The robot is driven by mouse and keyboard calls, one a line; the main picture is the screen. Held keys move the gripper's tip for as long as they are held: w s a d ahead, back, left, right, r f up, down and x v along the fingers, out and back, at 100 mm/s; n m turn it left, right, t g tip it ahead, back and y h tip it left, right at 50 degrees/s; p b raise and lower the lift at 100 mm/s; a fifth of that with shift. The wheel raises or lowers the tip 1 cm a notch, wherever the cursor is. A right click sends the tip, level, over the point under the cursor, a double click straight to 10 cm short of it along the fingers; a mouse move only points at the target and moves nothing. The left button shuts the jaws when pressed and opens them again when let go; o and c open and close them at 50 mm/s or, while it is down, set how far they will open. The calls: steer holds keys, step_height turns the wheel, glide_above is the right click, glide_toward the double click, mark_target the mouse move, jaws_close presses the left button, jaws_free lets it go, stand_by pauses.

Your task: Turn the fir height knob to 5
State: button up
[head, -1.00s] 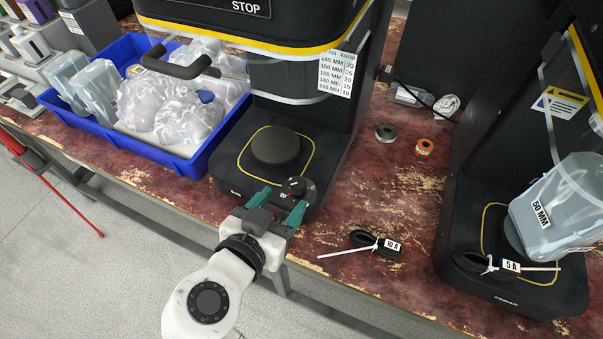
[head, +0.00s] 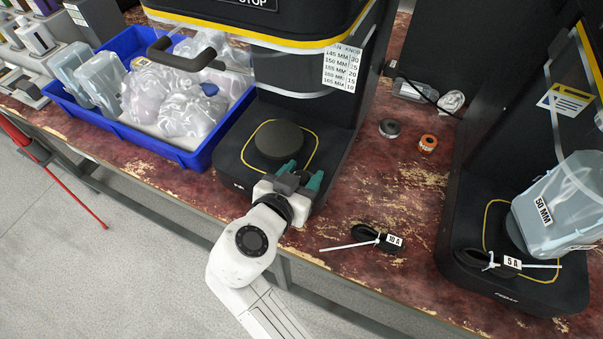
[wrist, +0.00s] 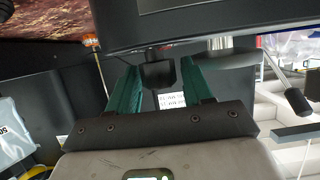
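The fir seamer (head: 232,165) is the black machine with a round dark plate and a yellow outline on its base. Its dark height knob (wrist: 158,74), at the base's front corner, shows between my fingers in the wrist view, which is upside down. In the head view my gripper (head: 302,174) mostly hides it. My gripper's two green fingers stand apart, one on each side of the knob. A narrow gap seems to show beside each finger. The knob's marks and setting cannot be read.
A height and knob chart (head: 342,68) is on the seamer's column. A blue bin (head: 196,158) of clear containers stands at left. A black coil tagged 10 A (head: 368,241) lies right of my gripper. Another seamer (head: 520,285) with a 50 MM container (head: 560,205) stands at far right.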

steer(key=c, duration=0.7)
steer(key=shift+c, duration=0.2)
steer(key=shift+n+y, duration=0.3)
